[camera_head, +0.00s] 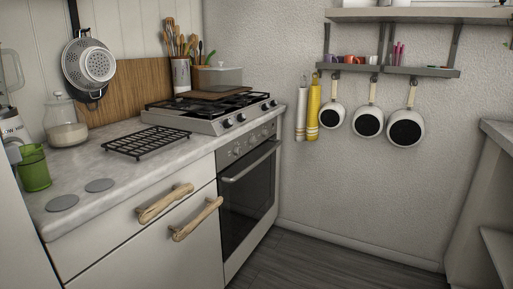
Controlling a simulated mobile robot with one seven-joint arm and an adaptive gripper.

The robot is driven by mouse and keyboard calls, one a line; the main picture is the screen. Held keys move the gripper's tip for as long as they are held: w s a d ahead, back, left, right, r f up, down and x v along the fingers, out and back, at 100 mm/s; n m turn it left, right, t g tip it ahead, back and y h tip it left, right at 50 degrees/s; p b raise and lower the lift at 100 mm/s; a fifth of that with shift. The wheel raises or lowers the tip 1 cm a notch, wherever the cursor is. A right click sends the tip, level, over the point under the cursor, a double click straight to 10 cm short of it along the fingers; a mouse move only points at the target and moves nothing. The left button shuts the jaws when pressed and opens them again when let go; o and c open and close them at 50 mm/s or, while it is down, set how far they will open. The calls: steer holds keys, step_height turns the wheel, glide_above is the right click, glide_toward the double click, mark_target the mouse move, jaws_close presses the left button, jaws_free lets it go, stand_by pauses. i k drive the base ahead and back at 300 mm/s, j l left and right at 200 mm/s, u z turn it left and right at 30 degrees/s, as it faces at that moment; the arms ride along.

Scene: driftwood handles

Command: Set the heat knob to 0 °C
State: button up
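The oven (248,190) is built in under the counter, right of the white cabinet, with its dark glass door closed. Its grey control panel (229,157) runs above the door handle and carries several small round knobs (237,149). The gas hob (205,125) above has dark knobs (228,122) along its front edge. I cannot tell which knob is the heat knob, and the marks and settings are too small to read. My gripper is not in view.
The oven door has a horizontal bar handle (250,164). Driftwood handles (165,203) stick out from the cabinet drawers at the left. A black rack (146,142) lies on the counter. Dark floor (310,262) is clear in front of the oven. Pans (367,123) hang on the right wall.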

mark_target(252, 140)
steer(key=i+l, duration=0.45)
steer(key=i+l+z, duration=0.1)
steer(key=i+l, duration=0.35)
steer(key=i, duration=0.15)
steer(key=i+l, duration=0.4)
steer(key=i, duration=0.15)
steer(key=i+l, duration=0.4)
steer(key=i, duration=0.15)
steer(key=z, duration=0.05)
